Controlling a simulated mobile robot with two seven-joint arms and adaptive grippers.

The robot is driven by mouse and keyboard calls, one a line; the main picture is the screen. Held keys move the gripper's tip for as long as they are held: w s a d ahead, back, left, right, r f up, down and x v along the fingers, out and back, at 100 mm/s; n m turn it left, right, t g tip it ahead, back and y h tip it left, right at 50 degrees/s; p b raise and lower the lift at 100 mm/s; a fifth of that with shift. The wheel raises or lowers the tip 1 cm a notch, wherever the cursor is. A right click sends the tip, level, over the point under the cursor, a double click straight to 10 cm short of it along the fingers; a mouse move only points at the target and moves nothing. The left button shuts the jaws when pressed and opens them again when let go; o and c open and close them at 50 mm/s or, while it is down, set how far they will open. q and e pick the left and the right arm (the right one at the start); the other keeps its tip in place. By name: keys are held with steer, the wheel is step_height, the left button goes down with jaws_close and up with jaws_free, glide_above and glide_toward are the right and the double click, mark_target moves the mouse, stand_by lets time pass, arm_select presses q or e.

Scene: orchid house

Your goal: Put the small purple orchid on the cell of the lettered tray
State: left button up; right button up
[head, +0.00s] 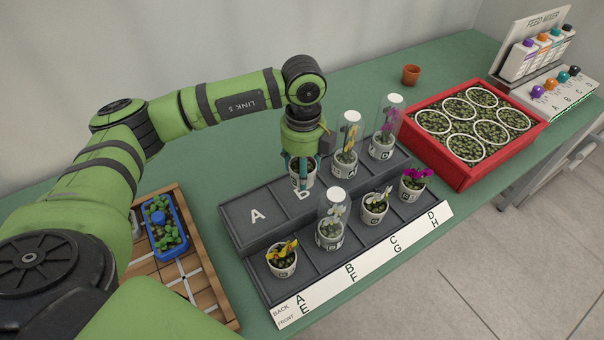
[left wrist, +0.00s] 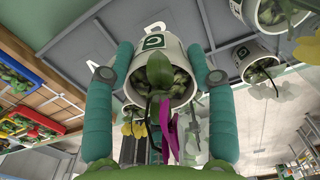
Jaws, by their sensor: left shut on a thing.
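My left gripper (head: 302,165) is shut on a small white pot (head: 303,178) at the B cell of the dark lettered tray (head: 257,214). In the left wrist view the pot (left wrist: 168,52) sits between both fingers, with a letter label, green leaves and magenta-purple petals (left wrist: 168,130). The gripper hides the plant in the head view. I cannot tell whether the pot touches the cell floor. Cell A is bare. Another small magenta orchid (head: 416,176) stands in front cell H. A taller purple orchid (head: 386,130) stands under a clear cover in back cell D. My right gripper is not in view.
A covered yellow orchid (head: 347,150) stands close right of my gripper. The front row holds a yellow orchid (head: 282,258), a covered white one (head: 331,228) and an uncovered white one (head: 374,207). A red crate (head: 466,173) lies right, a wooden tray (head: 196,258) left.

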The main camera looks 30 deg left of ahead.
arm_select(q)
steer(key=shift+a+f, duration=0.1)
steer(key=shift+f, duration=0.2)
step_height(320, 180, down, 3)
steer(key=shift+f+p, duration=0.1)
steer(key=shift+p, duration=0.6)
steer(key=shift+f, duration=0.2)
steer(key=shift+f+b, duration=0.25)
steer(key=shift+b, duration=0.05)
steer(key=o, duration=1.3)
steer(key=shift+r, duration=0.1)
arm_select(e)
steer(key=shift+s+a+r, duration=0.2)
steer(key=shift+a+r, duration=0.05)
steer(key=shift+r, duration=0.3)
